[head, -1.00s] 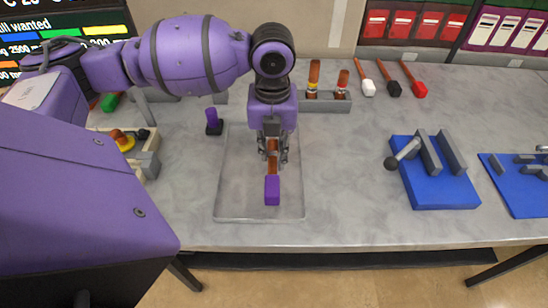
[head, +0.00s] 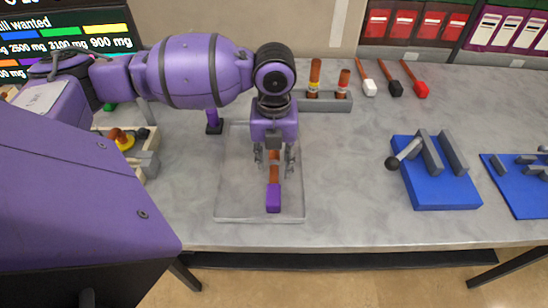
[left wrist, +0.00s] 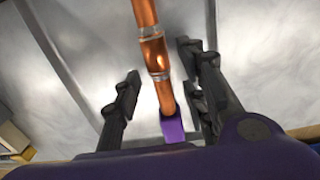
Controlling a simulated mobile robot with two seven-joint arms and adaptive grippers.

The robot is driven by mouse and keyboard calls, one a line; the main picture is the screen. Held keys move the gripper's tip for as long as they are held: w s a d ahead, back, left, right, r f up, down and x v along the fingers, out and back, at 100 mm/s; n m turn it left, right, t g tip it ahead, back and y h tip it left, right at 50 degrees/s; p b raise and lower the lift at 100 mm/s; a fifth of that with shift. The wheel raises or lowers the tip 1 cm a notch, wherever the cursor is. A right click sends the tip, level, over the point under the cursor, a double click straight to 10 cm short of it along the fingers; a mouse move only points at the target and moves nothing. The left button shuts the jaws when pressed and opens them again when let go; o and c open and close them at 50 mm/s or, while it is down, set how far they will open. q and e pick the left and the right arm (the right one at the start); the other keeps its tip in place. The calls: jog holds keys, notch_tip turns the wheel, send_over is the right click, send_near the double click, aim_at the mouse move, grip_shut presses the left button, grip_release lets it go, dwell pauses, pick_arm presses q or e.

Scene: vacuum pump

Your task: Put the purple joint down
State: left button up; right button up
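The purple joint, a copper tube with a purple end block (head: 273,198), lies in the clear tray (head: 236,196) on the bench. My left gripper (head: 274,160) is above the tray, with its fingers spread on either side of the copper tube. In the left wrist view the purple block (left wrist: 173,132) is at the near end of the tube, and the open fingers (left wrist: 160,95) stand apart from it on both sides. The tube's far end runs out of the wrist view and is hidden under the gripper in the head view. My right gripper is not in view.
A grey rack (head: 324,103) with two copper pieces stands behind the tray. White, black and red-ended tools lie to its right. A blue fixture (head: 440,188) with a lever is at the right. The bench between tray and fixture is clear.

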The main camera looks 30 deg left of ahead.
aim_at(274, 163)
pick_arm(q)
jog(key=shift+r, duration=0.1)
notch_tip(274, 163, up, 12)
jog(key=p, duration=0.1)
dwell(0.8)
